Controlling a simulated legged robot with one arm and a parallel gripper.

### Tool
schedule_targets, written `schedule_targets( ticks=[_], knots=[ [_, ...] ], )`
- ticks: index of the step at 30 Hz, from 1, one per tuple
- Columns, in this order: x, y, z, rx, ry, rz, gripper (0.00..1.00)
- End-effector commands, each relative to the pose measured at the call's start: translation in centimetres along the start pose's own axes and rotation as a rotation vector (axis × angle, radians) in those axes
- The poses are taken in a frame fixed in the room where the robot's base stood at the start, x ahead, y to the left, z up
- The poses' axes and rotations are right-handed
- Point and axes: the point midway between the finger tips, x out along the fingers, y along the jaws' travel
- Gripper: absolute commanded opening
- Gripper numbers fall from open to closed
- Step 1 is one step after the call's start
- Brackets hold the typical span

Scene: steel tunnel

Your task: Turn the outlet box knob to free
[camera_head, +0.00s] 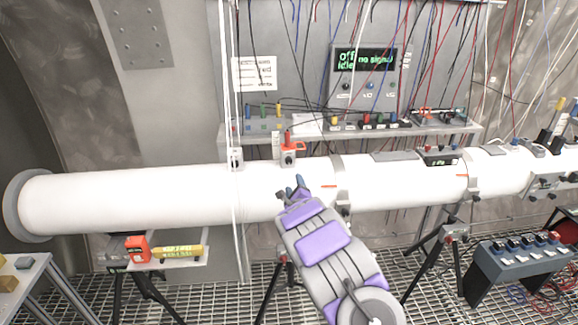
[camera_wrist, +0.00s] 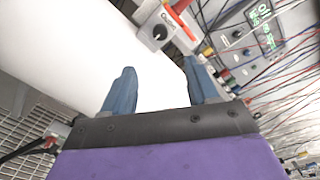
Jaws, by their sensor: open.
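The outlet box (camera_head: 289,157) is a small pale box with a dark round knob and a red part on top. It sits on the upper side of the large white pipe (camera_head: 120,200). In the wrist view the outlet box (camera_wrist: 152,22) shows at the top, with its knob (camera_wrist: 160,32) facing me; the knob's setting is too small to read. My gripper (camera_head: 294,185) is in front of the pipe, just below the outlet box. In the wrist view my gripper (camera_wrist: 160,75) has two blue fingers apart, with nothing between them but the white pipe behind.
A shelf (camera_head: 460,129) with coloured plugs and hanging wires runs behind the pipe. A display panel (camera_head: 364,72) reads "off", "idle" and "no signal". A white vertical cable (camera_head: 230,90) hangs left of the box. A metal clamp (camera_head: 341,180) rings the pipe to the right.

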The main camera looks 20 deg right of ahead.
Motion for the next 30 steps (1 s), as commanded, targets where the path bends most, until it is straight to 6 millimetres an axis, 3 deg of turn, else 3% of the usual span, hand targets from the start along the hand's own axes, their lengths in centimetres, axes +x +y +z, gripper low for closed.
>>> schedule_targets(
  ticks=[30],
  knots=[
    [10.3, 0.2, 0.0, 0.004, 0.000, 0.003, 0.59]
  ],
)
